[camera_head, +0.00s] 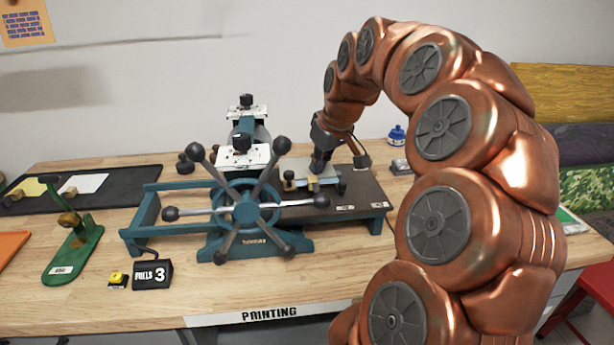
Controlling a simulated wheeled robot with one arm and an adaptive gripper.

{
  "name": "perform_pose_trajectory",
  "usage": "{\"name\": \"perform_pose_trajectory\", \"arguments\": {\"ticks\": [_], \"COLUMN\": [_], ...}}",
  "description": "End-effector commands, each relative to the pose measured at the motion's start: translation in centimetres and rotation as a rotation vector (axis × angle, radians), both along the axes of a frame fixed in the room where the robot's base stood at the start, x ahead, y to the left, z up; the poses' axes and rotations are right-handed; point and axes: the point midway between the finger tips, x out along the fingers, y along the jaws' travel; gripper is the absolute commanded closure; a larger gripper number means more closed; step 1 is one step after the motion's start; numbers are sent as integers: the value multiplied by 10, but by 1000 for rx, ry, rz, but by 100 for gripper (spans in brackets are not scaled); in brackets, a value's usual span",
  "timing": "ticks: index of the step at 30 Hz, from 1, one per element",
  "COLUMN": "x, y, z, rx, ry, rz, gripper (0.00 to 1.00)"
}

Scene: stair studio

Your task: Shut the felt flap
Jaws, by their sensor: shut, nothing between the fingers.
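A blue-green etching press with a star wheel (245,208) stands on the wooden workbench. Its dark flat bed (358,196) extends to the right of the roller. A small pale grey-tan flat piece (327,177) lies on the bed beside the roller; it may be the felt flap, but I cannot tell for sure. My gripper (317,170) points down, shut and empty, at this piece. Whether its tips touch the piece I cannot tell.
A black tray (120,187) with paper lies at the left, a green stand (75,250) in front of it. A "PULLS 3" counter (152,274) sits near the front edge. A blue bottle (397,134) stands behind my arm. A red stool (590,305) is at lower right.

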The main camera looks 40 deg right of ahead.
Motion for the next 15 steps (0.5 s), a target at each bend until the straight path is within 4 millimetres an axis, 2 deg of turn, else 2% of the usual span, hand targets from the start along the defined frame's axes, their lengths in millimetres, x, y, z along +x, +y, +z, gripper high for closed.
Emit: {"name": "perform_pose_trajectory", "arguments": {"ticks": [1,2,15], "x": [-3,-3,-2], "y": [4,4,2], "z": [-11,-10,24], "rx": [16,16,8], "ry": [28,29,16], "rz": [7,7,4], "gripper": [100,100,100]}}
